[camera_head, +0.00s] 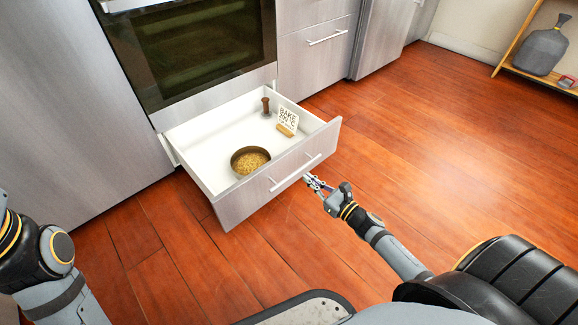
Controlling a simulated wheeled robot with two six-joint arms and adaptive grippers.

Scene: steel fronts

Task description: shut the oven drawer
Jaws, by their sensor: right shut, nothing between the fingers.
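The oven drawer (232,205) under the oven (190,45) stands pulled out. Its front is steel with a bar handle (295,173), and its inside is white. In it are a bowl of golden grains (250,160), a small card reading "BAKE" (288,118) in a wooden stand, and a small brown wooden item (266,105).
A closed steel drawer (318,60) is right of the oven, and a tall steel front (70,110) is to its left. The wooden floor (430,130) is clear between.

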